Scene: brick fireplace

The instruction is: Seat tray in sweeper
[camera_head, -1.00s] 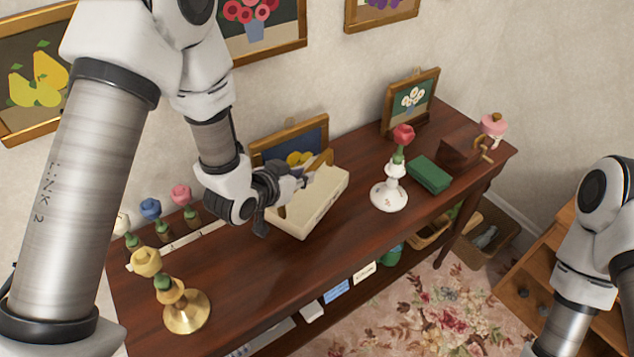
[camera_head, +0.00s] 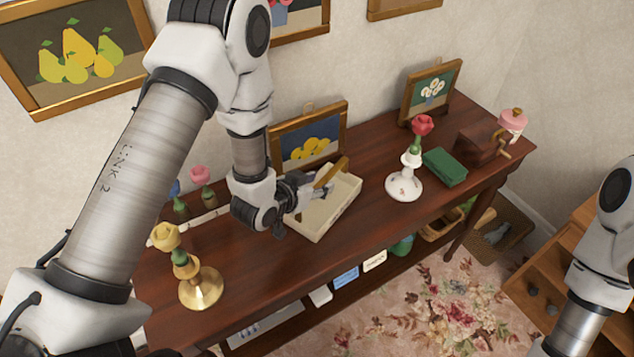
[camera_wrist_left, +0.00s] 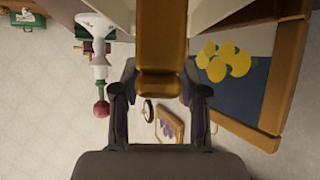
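A shallow cream tray (camera_head: 331,215) with a brown wooden handle (camera_head: 331,173) is over the dark wooden mantel top, in front of a framed lemon picture. I cannot tell whether its underside touches the wood. My left gripper (camera_head: 314,189) is at the handle, on the tray's left side. In the left wrist view the handle (camera_wrist_left: 161,55) lies between the two fingers, which appear shut on it. The cream wall of the tray (camera_wrist_left: 209,12) shows at the top there. I cannot pick out the sweeper. My right gripper is out of view; only part of that arm shows.
A brass candlestick (camera_head: 201,289) stands front left and a white one with a red rose (camera_head: 404,184) right of the tray. A green box (camera_head: 445,167) and a brown cranked box (camera_head: 483,144) are farther right. The framed lemon picture (camera_head: 308,142) is close behind the tray.

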